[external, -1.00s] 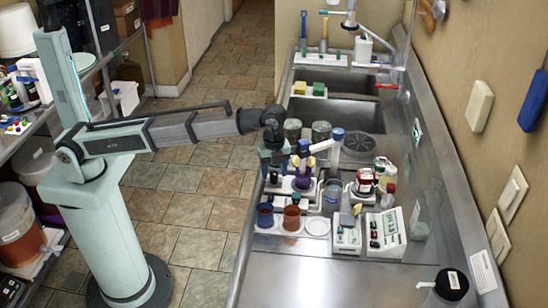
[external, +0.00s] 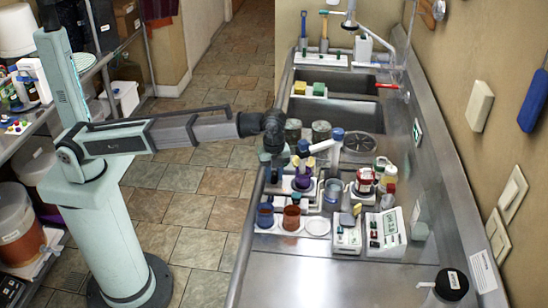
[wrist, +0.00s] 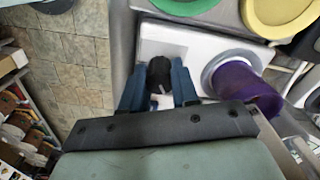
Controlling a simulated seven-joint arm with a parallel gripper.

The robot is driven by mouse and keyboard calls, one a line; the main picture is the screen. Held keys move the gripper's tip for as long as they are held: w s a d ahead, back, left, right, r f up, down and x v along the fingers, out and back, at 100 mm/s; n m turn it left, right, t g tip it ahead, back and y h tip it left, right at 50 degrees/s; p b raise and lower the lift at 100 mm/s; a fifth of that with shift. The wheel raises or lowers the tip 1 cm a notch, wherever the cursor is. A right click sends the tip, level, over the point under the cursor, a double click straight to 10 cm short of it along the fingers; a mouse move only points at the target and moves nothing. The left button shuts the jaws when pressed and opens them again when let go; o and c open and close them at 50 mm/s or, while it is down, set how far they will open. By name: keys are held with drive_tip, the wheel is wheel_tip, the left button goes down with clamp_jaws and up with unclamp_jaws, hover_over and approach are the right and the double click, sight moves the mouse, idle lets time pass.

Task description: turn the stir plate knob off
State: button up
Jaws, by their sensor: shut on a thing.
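The stir plate is a white box (wrist: 197,42) in the wrist view, with a purple vessel (wrist: 243,88) standing on its round top. Its black knob (wrist: 159,69) sits at the near left end of the box. My gripper (wrist: 159,82) has its two blue fingers closed on opposite sides of this knob. In the external view, my gripper (external: 272,160) is low at the left edge of the counter, left of the purple vessel (external: 302,183). The knob cannot be made out there. I cannot read which setting the knob is at.
Green (wrist: 186,3) and yellow (wrist: 277,12) round lids are close beyond the plate in the wrist view. Cups, including a rust-red one (external: 291,218), and a white instrument (external: 386,232) crowd the counter. The counter's near stretch (external: 320,280) is mostly clear.

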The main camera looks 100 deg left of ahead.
clamp_jaws()
drive_tip(key=n, duration=0.5)
drive_tip(key=shift+n, duration=0.4)
drive_tip(key=n, duration=0.5)
drive_tip(key=shift+n, duration=0.7)
drive_tip(key=o, duration=0.9)
unclamp_jaws()
